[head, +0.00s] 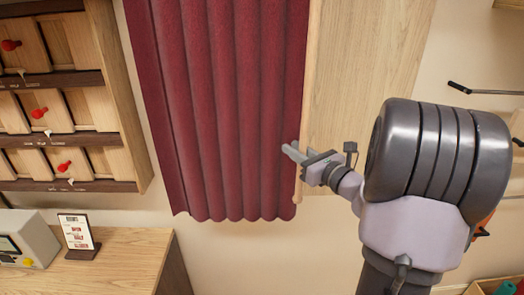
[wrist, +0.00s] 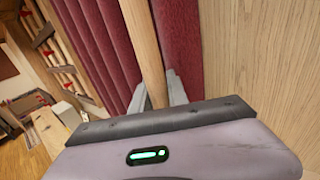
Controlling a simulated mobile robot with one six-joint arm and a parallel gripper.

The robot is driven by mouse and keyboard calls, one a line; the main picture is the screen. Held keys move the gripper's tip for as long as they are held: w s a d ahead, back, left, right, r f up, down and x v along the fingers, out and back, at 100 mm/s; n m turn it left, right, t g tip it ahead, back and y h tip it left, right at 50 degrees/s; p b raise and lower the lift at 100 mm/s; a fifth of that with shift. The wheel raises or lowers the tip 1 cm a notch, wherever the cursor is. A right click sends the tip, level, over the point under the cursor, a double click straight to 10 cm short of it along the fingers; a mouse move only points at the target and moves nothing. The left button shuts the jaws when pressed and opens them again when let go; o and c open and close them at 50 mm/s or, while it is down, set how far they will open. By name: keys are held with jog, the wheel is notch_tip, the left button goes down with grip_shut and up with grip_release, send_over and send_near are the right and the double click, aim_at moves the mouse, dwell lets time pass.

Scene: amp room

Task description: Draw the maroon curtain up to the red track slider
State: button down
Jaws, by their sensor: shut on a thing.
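The maroon curtain (head: 220,110) hangs in vertical folds in the head view, its hem above the floor and its top out of frame. A pale wooden rod (head: 311,60) hangs along its right edge. My gripper (head: 293,152) is at the lower part of this rod. In the wrist view, my gripper (wrist: 157,95) has a finger on each side of the rod (wrist: 145,45) and is shut on it, with curtain (wrist: 185,40) behind. The track and its red slider are not in view.
A wooden rack (head: 125,90) with red knobs (head: 40,112) stands at left. Below it, a counter (head: 125,262) holds a small sign (head: 77,232) and a grey device (head: 25,238). A wooden panel (head: 370,50) covers the wall right of the curtain. Dark hooks (head: 480,90) stick out at far right.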

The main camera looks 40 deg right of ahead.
jog(key=s+d, duration=0.4)
jog(key=d, duration=0.3)
jog(key=shift+s, duration=0.35)
jog(key=shift+r, duration=0.1)
jog(key=c, duration=1.6)
grip_release()
jog(key=shift+w, duration=0.1)
jog(key=shift+o, duration=0.2)
jog(key=s+p, duration=0.1)
jog(key=s, duration=1.6)
jog(key=shift+s, duration=0.25)
jog(key=shift+a, duration=0.1)
